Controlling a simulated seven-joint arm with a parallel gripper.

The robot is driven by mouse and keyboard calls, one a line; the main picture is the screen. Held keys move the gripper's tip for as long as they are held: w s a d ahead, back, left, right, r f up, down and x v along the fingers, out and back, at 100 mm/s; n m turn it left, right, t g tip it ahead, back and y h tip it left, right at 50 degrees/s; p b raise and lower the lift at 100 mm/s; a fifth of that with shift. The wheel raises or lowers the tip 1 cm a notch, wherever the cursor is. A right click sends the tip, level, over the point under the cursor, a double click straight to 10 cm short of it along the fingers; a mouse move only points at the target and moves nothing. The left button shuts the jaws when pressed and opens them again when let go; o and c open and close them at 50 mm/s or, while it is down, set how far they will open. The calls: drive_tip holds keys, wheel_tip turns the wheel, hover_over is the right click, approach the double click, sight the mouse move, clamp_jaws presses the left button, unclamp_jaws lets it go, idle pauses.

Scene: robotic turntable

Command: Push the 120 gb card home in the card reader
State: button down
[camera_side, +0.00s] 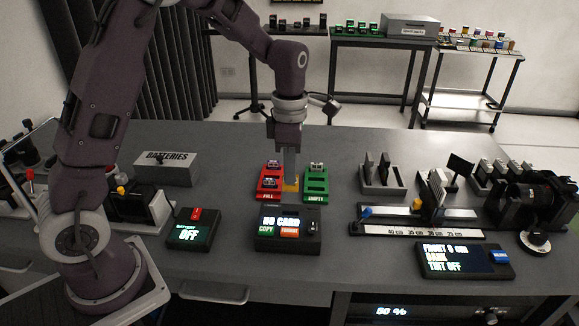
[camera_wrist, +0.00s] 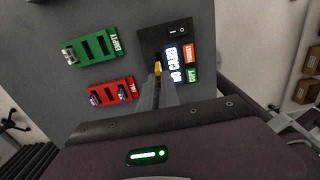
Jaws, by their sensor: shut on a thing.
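The card reader (camera_side: 262,240) is a black box at the table's front middle. Its screen reads NO CARD, with green COPY and orange FORMAT buttons below; it also shows in the wrist view (camera_wrist: 148,34). My gripper (camera_side: 290,186) points down behind the reader's far edge, between the red and green holders. It is shut on a small yellow card (camera_side: 293,187), which shows at the fingertips in the wrist view (camera_wrist: 158,67). The card's label cannot be read, and my fingers hide most of it.
The red FULL holder (camera_side: 268,197) holds cards, left of my gripper. The green EMPTY holder (camera_side: 316,198) has one card at its far end. A battery panel (camera_side: 192,236) reading OFF stands left of the reader. A ruler rail (camera_side: 415,231) lies right.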

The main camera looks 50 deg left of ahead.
sight(290, 191)
drive_tip(key=shift+f, duration=2.9)
drive_tip(key=shift+f, duration=1.7)
drive_tip(key=c, duration=1.5)
unclamp_jaws()
wheel_tip(290, 191, up, 7)
drive_tip(key=shift+r, duration=0.1)
